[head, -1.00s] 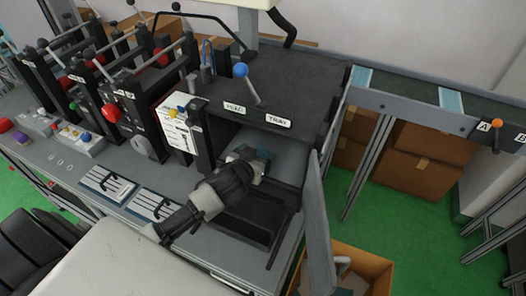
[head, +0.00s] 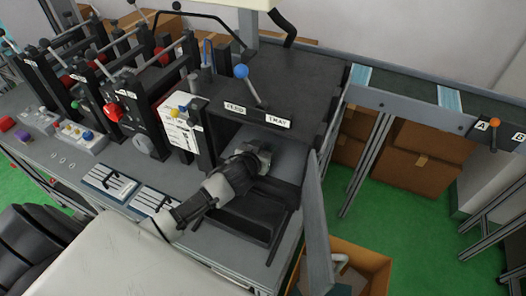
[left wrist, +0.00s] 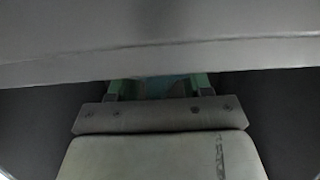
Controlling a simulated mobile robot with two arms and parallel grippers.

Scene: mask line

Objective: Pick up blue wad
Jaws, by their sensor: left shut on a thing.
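My left gripper (head: 264,157) reaches into the open bay of the dark machine (head: 290,88), under the labels "FEED" and "TRAY". In the left wrist view, a strip of the blue wad (left wrist: 157,88) shows between the greenish fingers, which are shut on it. A grey edge across the top of that view hides the rest of the wad. In the head view the gripper hides the wad. My right gripper is in neither view.
The machine's grey door (head: 318,225) hangs open right of the bay. An orange bin (head: 372,262) stands on the floor beyond it. A lever with a blue ball (head: 241,71) rises from the machine top. Cardboard boxes (head: 415,150) sit under the conveyor at right.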

